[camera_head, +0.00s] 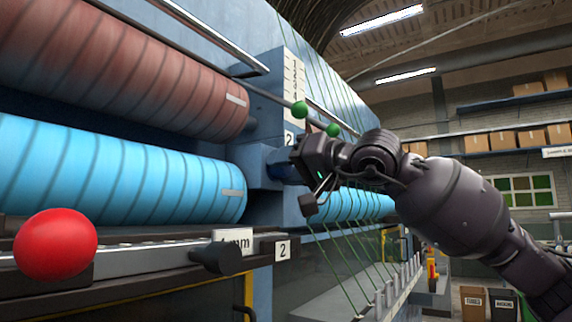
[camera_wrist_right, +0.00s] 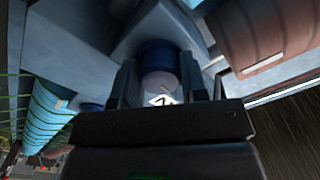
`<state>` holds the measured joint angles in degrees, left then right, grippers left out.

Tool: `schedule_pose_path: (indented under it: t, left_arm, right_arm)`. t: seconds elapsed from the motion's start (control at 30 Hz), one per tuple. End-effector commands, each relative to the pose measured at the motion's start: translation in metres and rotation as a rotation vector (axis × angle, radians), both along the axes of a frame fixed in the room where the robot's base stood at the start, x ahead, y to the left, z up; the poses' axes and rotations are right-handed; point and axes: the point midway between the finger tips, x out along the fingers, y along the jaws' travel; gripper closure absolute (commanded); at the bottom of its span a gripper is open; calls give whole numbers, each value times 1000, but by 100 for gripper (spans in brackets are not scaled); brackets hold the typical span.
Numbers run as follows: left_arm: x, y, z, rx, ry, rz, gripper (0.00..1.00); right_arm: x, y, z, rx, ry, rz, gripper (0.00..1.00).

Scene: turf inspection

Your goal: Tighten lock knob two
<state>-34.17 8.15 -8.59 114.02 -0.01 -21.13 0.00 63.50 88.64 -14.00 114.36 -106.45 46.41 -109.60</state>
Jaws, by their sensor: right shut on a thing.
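The blue round knob (camera_wrist_right: 158,58) sits on the machine's blue-grey housing and shows between my fingers in the right wrist view. A white face with a dark mark shows on its near end. My right gripper (camera_wrist_right: 160,78) has one finger on each side of the knob and is shut on it. In the head view my right gripper (camera_head: 292,165) is at the housing, just below a white label "2" (camera_head: 289,139), and its wrist covers most of the knob. Whether the knob is turned cannot be told. My left gripper is not in view.
A red-brown roller (camera_head: 120,75) and a cyan roller (camera_head: 110,172) lie left of the gripper. A red ball (camera_head: 55,243) and black handle (camera_head: 222,258) are on the front rail. Green balls (camera_head: 299,109) and green strands are close to my right wrist.

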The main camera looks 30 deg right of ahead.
Motion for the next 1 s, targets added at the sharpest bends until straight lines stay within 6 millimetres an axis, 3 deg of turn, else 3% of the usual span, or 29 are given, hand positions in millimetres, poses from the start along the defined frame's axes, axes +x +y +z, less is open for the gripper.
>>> schedule_pose_path:
  t: [0.33, 0.83, 0.87, 1.0]
  left_arm:
    - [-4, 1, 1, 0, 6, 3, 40]
    - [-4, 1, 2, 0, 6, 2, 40]
    - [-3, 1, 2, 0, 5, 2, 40]
    - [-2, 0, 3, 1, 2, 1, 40]
  right_arm:
    - [0, 1, -2, -111, -41, 2, 84]
    - [0, 1, -3, -124, -46, 1, 84]
    - [0, 1, -3, -124, -46, 1, 55]
    - [0, 0, -2, -123, -46, 1, 34]
